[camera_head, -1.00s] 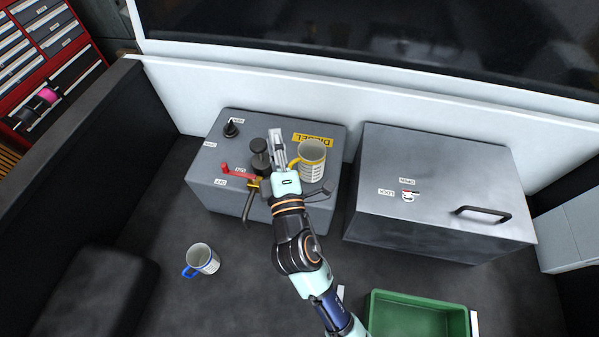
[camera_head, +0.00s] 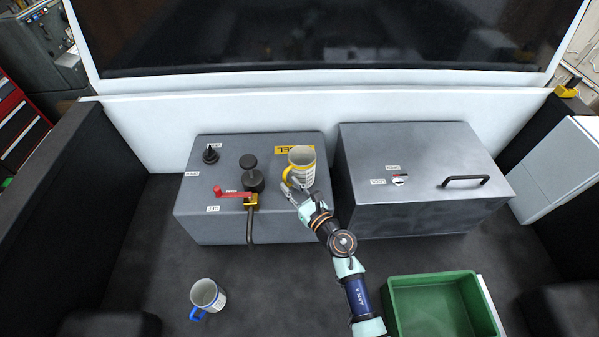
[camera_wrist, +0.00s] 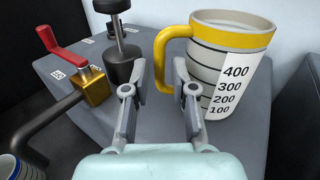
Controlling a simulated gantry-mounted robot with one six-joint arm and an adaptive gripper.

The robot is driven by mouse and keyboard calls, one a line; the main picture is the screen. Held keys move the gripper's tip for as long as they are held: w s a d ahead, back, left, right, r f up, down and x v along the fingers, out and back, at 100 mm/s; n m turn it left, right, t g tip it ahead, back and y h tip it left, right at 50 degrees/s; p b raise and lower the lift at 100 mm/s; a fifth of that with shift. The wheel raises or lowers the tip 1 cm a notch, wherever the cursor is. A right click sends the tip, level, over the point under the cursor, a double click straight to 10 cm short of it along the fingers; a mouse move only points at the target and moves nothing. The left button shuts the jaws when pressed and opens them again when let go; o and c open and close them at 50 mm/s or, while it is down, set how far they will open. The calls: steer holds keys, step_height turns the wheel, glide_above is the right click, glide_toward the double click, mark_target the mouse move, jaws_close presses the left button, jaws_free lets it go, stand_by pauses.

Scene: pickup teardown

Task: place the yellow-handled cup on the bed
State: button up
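The yellow-handled cup (camera_head: 302,165) stands upright on top of the grey diesel tank (camera_head: 205,228), near its right edge. It has a yellow rim band and a printed scale, and its handle points left. In the wrist view the cup (camera_wrist: 232,70) is at the upper right, with its handle just beyond the fingers. My gripper (camera_head: 291,192) is at the near side of the cup. The dark bed floor (camera_head: 265,285) lies in front of the tank.
A blue-handled cup (camera_head: 208,294) stands on the bed at the lower left. A black pump cap (camera_head: 252,180), red lever (camera_head: 232,192) and brass nozzle (camera_head: 251,203) are left of the cup. A grey toolbox (camera_head: 425,185) and green bin (camera_head: 435,305) are at the right.

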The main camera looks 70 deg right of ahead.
steer(key=x, duration=0.3)
steer(key=shift+w+d+r, duration=0.1)
steer(key=shift+w+d, duration=0.1)
steer(key=shift+w, duration=0.1)
jaws_close()
step_height(320, 180, up, 13)
steer(key=p, duration=0.8)
step_height(320, 180, up, 7)
steer(key=b, duration=0.2)
glide_above(285, 177)
steer(key=shift+w+d, duration=0.15)
steer(key=shift+d, duration=0.1)
